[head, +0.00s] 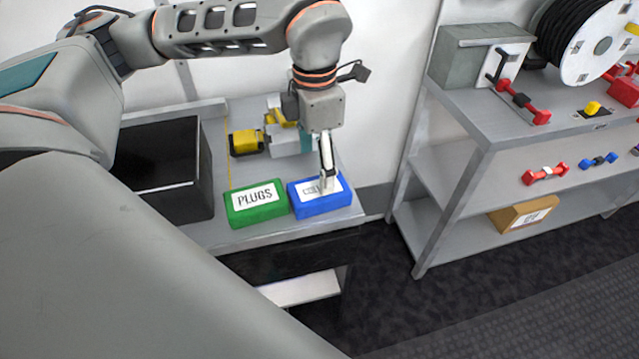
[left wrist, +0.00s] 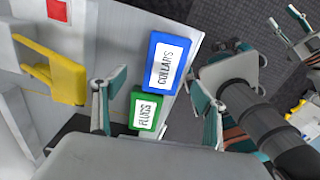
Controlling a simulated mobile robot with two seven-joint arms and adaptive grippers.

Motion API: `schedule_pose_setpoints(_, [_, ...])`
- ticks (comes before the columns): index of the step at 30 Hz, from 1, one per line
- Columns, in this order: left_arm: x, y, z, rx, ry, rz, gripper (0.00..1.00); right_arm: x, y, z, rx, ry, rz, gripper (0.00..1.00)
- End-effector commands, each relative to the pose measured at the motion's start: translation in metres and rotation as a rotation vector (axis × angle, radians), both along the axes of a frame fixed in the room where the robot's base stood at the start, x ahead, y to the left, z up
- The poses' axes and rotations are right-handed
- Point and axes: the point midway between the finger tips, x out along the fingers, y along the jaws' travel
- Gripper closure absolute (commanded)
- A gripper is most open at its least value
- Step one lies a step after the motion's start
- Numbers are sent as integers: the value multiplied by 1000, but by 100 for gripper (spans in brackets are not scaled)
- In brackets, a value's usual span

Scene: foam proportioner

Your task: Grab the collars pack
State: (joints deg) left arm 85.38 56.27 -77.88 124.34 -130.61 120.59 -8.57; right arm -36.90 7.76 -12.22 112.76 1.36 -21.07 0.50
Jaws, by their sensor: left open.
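The collars pack (head: 312,205) is a blue box with a white label, lying on the grey bench near its front right corner. In the left wrist view its label reads COLLARS and the pack (left wrist: 152,72) lies beyond my fingers. My left gripper (head: 328,188) points down over the pack and hides part of its label. In the left wrist view the gripper (left wrist: 160,100) has its two fingers spread wide with nothing held. I cannot tell whether a finger touches the pack.
A green PLUGS box (head: 257,208) stands directly left of the collars pack. A black open bin (head: 165,215) is farther left. A yellow device (head: 246,143) sits behind. A grey shelf rack (head: 480,160) with red dumbbell-shaped parts stands right, across a floor gap.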

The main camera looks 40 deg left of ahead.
Motion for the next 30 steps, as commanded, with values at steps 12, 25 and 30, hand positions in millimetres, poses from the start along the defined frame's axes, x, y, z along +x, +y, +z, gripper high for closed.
schedule_pose_setpoints(12, [-2, -8, -50, -1, 6, -3, 28, -6, -3, -8, -8, 13, 3, 60])
schedule_pose_setpoints(25, [0, -8, -72, -1, 1, 0, 28, -2, -3, -5, -10, 6, 4, 60])
schedule_pose_setpoints(30, [0, -8, -72, -1, 1, 0, 65, -2, -3, -5, -11, 5, 3, 60])
